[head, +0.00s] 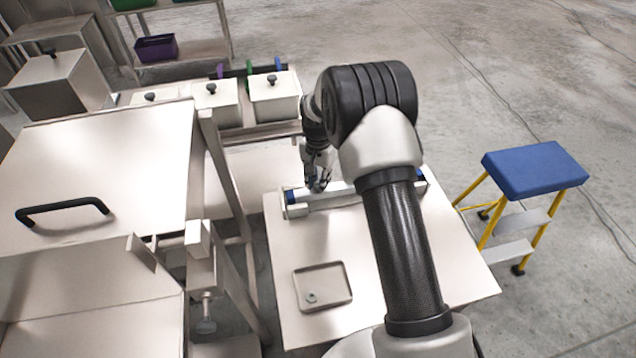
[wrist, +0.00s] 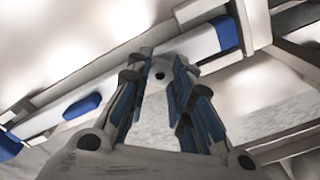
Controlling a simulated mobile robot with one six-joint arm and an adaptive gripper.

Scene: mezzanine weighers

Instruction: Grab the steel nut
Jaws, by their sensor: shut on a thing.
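A small grey ring-shaped nut (head: 311,298) lies in a shallow metal tray (head: 338,268) on the pale table, well apart from my gripper. My gripper (head: 319,187) is at the left part of a long pale bar with blue parts (head: 340,196), towards the back of that table. In the wrist view, my gripper (wrist: 163,62) has its fingers on either side of a pale piece with a dark round spot (wrist: 160,77), shut on it. I cannot tell whether this piece is part of the bar. The nut does not show in the wrist view.
Lidded metal boxes (head: 273,98) stand behind on the left. A large metal cabinet with a black handle (head: 63,210) fills the left side. A blue-topped yellow step stool (head: 535,170) stands right of the table. The table is clear around the tray.

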